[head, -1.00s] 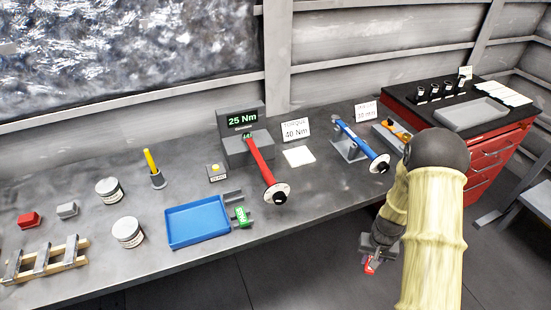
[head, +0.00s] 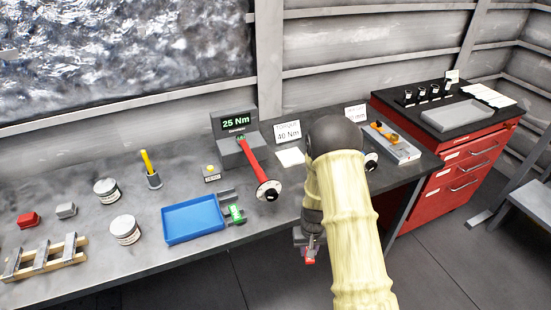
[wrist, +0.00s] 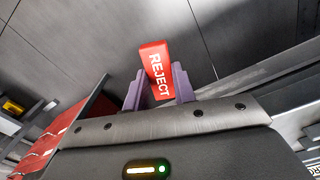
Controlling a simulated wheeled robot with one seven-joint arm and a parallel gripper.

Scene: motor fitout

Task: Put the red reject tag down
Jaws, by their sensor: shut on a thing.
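The red reject tag (wrist: 156,72), with white "REJECT" lettering, is held between the purple fingertips of my gripper (wrist: 160,90) in the wrist view. In the head view the tag (head: 310,257) shows as a small red piece at the low end of my arm. My gripper (head: 308,243) is shut on it, in front of the bench's front edge, with dark floor behind it. My arm hides part of the bench and most of the blue-handled torque wrench.
A red cabinet (head: 450,165) stands right.

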